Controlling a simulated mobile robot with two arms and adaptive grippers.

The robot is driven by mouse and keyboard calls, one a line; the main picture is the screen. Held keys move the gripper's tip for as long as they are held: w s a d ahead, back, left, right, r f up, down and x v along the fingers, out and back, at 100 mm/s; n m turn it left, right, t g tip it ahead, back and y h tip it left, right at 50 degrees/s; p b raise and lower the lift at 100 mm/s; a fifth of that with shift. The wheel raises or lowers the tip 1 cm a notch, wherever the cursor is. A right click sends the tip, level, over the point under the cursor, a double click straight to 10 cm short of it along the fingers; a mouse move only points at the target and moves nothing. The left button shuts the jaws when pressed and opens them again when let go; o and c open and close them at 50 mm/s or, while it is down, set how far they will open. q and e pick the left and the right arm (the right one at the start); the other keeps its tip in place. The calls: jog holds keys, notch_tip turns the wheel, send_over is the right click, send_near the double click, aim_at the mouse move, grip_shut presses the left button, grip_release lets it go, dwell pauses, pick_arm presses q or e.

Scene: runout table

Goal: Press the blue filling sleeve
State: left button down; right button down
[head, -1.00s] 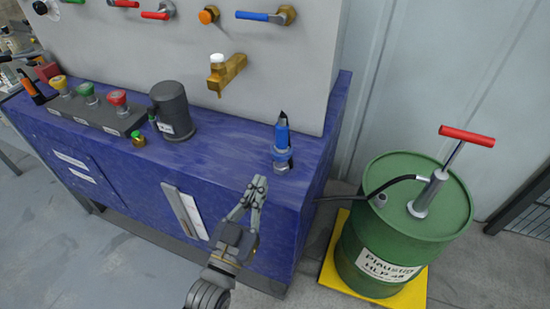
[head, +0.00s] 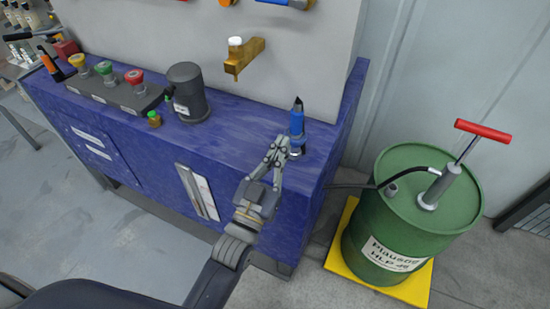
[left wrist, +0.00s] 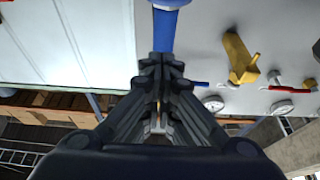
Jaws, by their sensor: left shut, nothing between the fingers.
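The blue filling sleeve (head: 297,123) stands upright near the right end of the blue cabinet top (head: 240,133), with a dark tip above and a metal base below. My left gripper (head: 281,142) is shut and empty, with its fingertips right at the lower part of the sleeve. In the left wrist view the sleeve (left wrist: 164,32) rises just beyond the closed fingertips (left wrist: 160,62). I cannot tell whether they touch it. The fingers partly hide the sleeve's base. My right gripper is not in view.
A green drum (head: 400,225) with a red-handled pump (head: 482,131) stands on a yellow base (head: 420,292) at the right. A brass tap (head: 243,57) sticks out of the grey panel. A dark cylinder (head: 187,92) and a button box (head: 115,88) stand left on the cabinet.

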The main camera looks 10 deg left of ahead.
aim_at(295, 134)
pick_arm(q)
jog(key=p+x, duration=0.1)
jog(key=x, duration=0.4)
jog(key=shift+w+r, duration=0.15)
jog(key=shift+r, duration=0.1)
notch_tip(295, 134, down, 3)
jog(key=shift+f, duration=0.1)
jog(key=shift+s+f, duration=0.2)
jog(key=shift+f, duration=0.45)
jog(key=shift+f, duration=0.1)
notch_tip(295, 134, down, 2)
jog(key=shift+b, duration=0.7)
